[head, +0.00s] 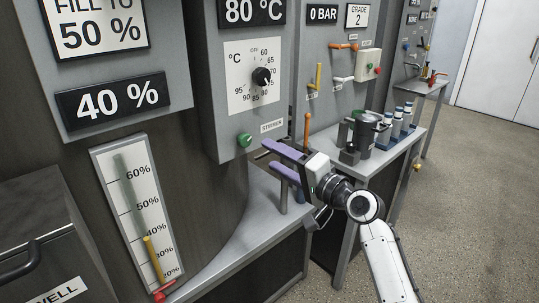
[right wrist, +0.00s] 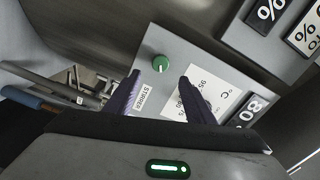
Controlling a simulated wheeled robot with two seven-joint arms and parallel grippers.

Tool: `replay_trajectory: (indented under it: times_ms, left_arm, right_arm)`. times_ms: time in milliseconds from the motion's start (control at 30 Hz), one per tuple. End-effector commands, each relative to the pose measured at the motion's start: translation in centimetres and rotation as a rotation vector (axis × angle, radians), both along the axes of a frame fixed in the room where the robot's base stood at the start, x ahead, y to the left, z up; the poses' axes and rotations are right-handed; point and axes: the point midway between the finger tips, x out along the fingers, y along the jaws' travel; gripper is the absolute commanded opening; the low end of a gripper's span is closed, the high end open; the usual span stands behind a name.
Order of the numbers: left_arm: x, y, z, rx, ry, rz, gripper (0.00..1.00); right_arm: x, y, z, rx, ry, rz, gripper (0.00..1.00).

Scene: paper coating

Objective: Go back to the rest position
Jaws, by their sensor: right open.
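My right gripper (head: 272,160) reaches in from the lower right with purple fingers, in front of the grey temperature panel and above the grey bench. In the right wrist view its two fingers (right wrist: 161,92) stand apart with nothing between them. Beyond them is the grey panel with the green stirrer knob (right wrist: 160,63). In the head view that green knob (head: 244,140) is up and left of the fingertips, and I see a gap between them. My left gripper is not in view.
A black dial (head: 262,76) sits on the panel. A dark metal cup (head: 366,130) and several bottles (head: 397,122) stand on the bench to the right. Open floor (head: 470,200) lies at right.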

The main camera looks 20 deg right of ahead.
Motion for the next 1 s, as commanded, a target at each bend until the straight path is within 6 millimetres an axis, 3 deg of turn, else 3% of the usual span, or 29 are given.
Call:
replay_trajectory:
  times_ms: [167,267,367,467,567,700,833,1000]
  left_arm:
    - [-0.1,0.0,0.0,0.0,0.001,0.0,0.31]
    - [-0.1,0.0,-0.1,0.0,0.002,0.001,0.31]
    - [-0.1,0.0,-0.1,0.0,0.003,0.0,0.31]
    - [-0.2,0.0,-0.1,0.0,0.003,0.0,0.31]
    - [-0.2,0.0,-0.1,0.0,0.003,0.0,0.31]
    - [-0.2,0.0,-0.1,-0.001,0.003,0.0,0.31]
    - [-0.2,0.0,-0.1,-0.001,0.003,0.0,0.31]
    - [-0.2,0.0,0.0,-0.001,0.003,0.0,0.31]
  right_arm:
    - [0.0,0.0,-0.2,-0.004,0.002,0.0,0.49]
    - [-0.5,0.3,-2.2,-0.042,0.026,-0.007,0.49]
    - [-1.9,0.8,-7.0,-0.144,0.08,-0.018,0.49]
    - [-4.8,1.6,-13.5,-0.305,0.151,-0.018,0.49]
    - [-8.8,2.4,-20.1,-0.488,0.219,0.004,0.49]
    - [-16.0,4.0,-28.1,-0.742,0.292,0.081,0.49]
    - [-23.4,5.6,-33.6,-0.96,0.331,0.188,0.49]
    - [-31.3,7.3,-37.5,-1.16,0.339,0.324,0.49]
